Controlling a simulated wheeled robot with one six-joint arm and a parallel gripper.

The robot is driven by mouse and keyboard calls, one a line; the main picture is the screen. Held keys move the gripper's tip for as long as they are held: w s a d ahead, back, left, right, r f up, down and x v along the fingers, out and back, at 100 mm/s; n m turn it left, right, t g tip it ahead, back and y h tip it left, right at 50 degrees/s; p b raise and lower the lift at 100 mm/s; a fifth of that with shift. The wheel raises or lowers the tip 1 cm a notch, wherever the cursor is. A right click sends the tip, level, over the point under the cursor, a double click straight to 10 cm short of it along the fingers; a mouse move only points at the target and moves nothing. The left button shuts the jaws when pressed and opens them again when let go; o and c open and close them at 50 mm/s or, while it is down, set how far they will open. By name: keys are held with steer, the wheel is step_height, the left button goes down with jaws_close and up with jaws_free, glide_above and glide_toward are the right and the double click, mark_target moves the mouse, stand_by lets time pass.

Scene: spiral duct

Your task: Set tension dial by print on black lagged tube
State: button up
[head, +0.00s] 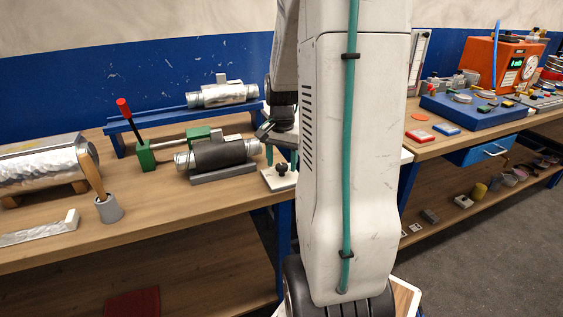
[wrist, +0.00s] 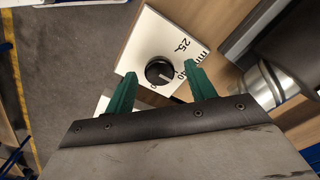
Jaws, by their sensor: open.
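The tension dial is a black round knob (wrist: 160,70) on a white plate (wrist: 150,38) with printed marks; I read "25" and "mm", while other figures are partly covered. A pale pointer line on the knob points right and slightly down in the wrist view. In the head view the knob (head: 282,168) sits at the bench's right end. My gripper (wrist: 160,72) is open, its green fingers on either side of the knob; contact cannot be told. The black lagged tube (head: 220,154) lies on a grey cradle left of the dial; it also shows in the wrist view (wrist: 292,42). No print on it is readable.
A green block with a red-handled lever (head: 146,155) stands left of the tube. A silver lagged tube (head: 223,94) rests on a blue rack behind. A grey cup (head: 108,208) holds a wooden-handled tool. The bench front is mostly clear.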

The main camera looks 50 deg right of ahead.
mark_target(282, 166)
step_height(282, 166, up, 7)
steer(key=shift+r, duration=0.1)
stand_by(0.7)
steer(key=shift+s+a+n, duration=0.2)
steer(key=shift+n, duration=0.2)
steer(key=s+a+r+n, duration=0.2)
steer(key=s+a+n, duration=0.2)
steer(key=a, duration=0.6)
steer(key=s+a+r+n+t, duration=0.1)
steer(key=s+a+n, duration=0.3)
steer(key=a, duration=0.6)
steer(key=s+a+r+n, duration=0.3)
steer(key=a+n, duration=0.3)
steer(key=a, duration=0.4)
steer(key=shift+s+n, duration=0.3)
steer(key=shift+s, duration=0.25)
